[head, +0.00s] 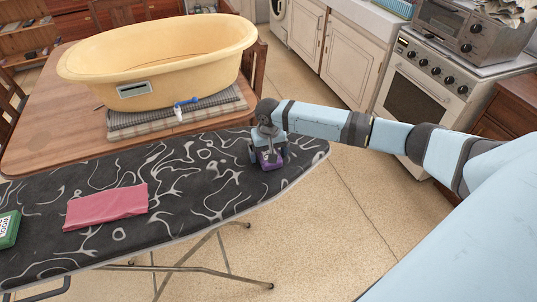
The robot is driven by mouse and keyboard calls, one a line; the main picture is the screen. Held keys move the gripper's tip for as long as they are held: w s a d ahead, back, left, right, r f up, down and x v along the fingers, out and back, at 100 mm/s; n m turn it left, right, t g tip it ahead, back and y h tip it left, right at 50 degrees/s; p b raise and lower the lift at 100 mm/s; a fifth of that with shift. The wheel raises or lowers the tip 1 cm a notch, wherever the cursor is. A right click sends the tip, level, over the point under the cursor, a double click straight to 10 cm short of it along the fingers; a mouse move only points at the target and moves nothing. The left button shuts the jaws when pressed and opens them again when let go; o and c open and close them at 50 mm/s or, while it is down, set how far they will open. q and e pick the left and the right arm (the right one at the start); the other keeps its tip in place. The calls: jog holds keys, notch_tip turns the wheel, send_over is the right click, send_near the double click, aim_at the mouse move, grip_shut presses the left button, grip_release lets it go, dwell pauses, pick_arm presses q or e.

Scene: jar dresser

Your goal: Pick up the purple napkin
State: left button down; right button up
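A small purple item (271,164), which looks like the purple napkin, is at the right end of the black patterned ironing board (190,205). My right gripper (269,157) comes in from the right and points down over it. Its fingers are apart, one on each side of the purple item. I cannot tell whether they press on it or whether it is lifted off the board. The gripper hides its upper part. My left gripper is not in view.
A pink-red folded cloth (106,206) and a green box (9,228) lie on the board's left part. Behind is a wooden table (50,140) with a yellow tub (165,62), folded cloths (180,117) and a blue-handled brush (187,102). An oven (412,98) stands back right.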

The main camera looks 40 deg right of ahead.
jog(key=c, duration=1)
